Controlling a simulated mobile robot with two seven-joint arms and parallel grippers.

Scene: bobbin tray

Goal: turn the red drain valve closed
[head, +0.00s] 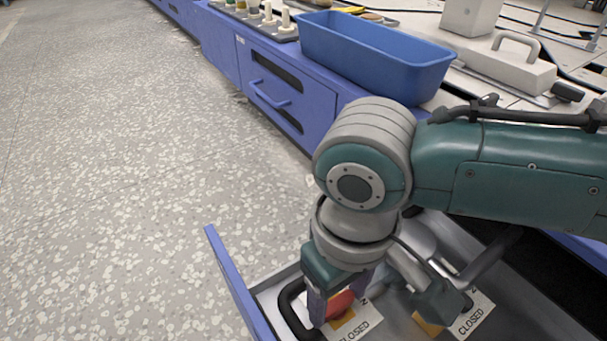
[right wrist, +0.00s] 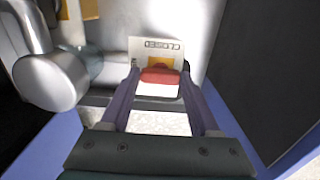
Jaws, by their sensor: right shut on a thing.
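The red drain valve handle (head: 340,304) is low in the head view, inside an open drawer, over a yellow patch beside a white label reading CLOSED (head: 357,328). My right gripper (head: 338,298) reaches down over it and is shut on it. In the right wrist view the red handle (right wrist: 160,76) lies between the two finger ends, with the yellow patch (right wrist: 161,62) and the upside-down label (right wrist: 146,46) just beyond. Part of the handle is hidden by the fingers in the head view. My left gripper is not in view.
The blue drawer front (head: 238,285) stands to the left of the gripper. A second CLOSED label (head: 475,318) lies to the right in the drawer. A blue bin (head: 375,52) sits on the bench above. The speckled floor (head: 110,180) at left is clear.

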